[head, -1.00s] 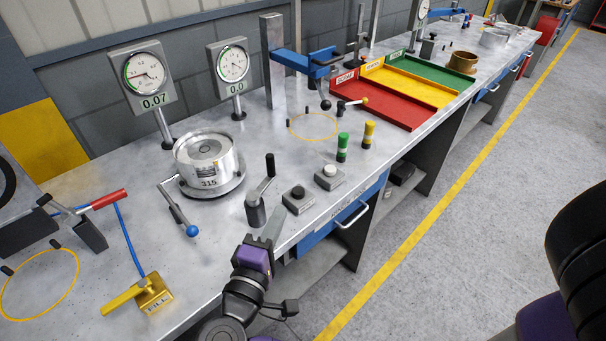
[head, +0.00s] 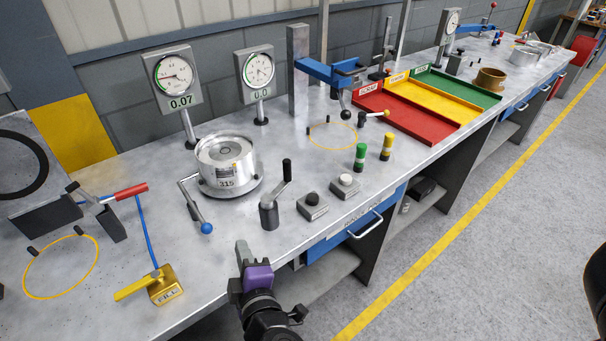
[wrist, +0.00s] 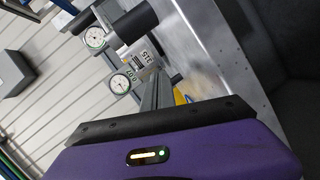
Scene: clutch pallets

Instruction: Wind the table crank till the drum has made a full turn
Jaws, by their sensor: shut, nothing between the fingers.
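The table crank (head: 268,212) stands near the front edge of the bench, a dark post with a grey arm and an upright black handle (head: 287,170). The silver drum (head: 217,180), marked 315, sits on a round base behind it to the left. My gripper (head: 243,247) is shut and empty at the bench's front edge, below and left of the crank, apart from it. In the wrist view my shut fingers (wrist: 155,94) point toward the drum (wrist: 143,58). A dark cylinder, which looks like part of the crank, shows above it.
A blue-knobbed lever (head: 194,207) stands left of the drum. Two button boxes (head: 312,207) and green and yellow pegs (head: 360,157) are right of the crank. Gauges (head: 174,80) stand behind; coloured trays (head: 410,125) lie further right.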

